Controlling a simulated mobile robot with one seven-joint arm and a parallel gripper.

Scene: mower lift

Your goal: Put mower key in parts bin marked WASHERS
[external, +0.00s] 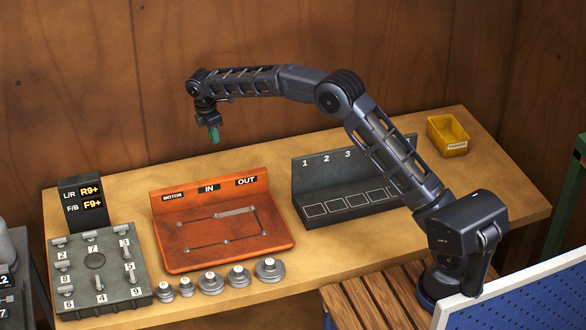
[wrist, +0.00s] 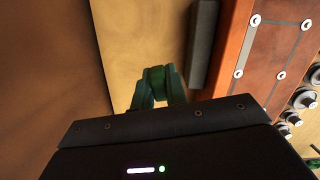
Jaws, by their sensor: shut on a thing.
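My gripper (external: 212,127) is raised above the back left of the bench and points down. It is shut on a small green thing (external: 214,135), which I take to be the mower key. In the wrist view the green key (wrist: 162,78) shows between the fingers of my gripper (wrist: 158,92), partly hidden by them. A yellow parts bin (external: 438,127) stands at the back right of the bench, far from my gripper. It has a pale label on its front, too small to read. I cannot see into all of it.
An orange motor board (external: 180,255) stands below and right of my gripper, with several round weights (external: 210,284) before it. A grey switch box (external: 135,292) with a readout post (external: 66,212) is at left. A dark numbered rack (external: 300,180) lies between board and bin.

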